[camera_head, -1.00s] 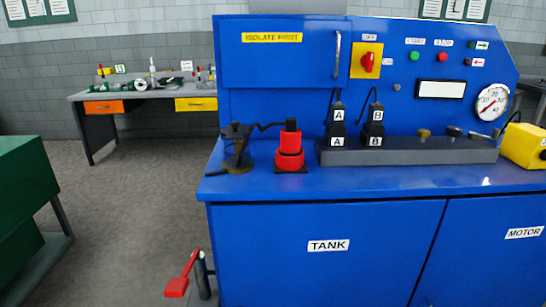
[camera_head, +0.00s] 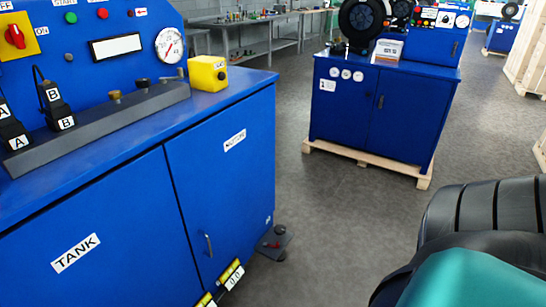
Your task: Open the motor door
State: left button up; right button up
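The motor door (camera_head: 225,195) is the right-hand blue door of the near cabinet, with a white label that reads MOTOR high on it. It looks shut, flush with the cabinet front. A small upright metal handle (camera_head: 208,246) sits on its lower left side, near the seam with the TANK door (camera_head: 110,235).
A yellow box (camera_head: 207,75) stands on the cabinet top. A dark pedal-like object (camera_head: 275,243) lies on the floor by the cabinet's right corner. Another blue cabinet (camera_head: 375,120) stands on a pallet behind. Grey floor between is clear. A black and teal shape fills the lower right.

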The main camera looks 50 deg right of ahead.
aim_at(221, 168)
jog(key=z, duration=1.25)
jog(key=i+l, duration=0.8)
jog(key=l+z, duration=0.05)
jog(key=l, duration=0.05)
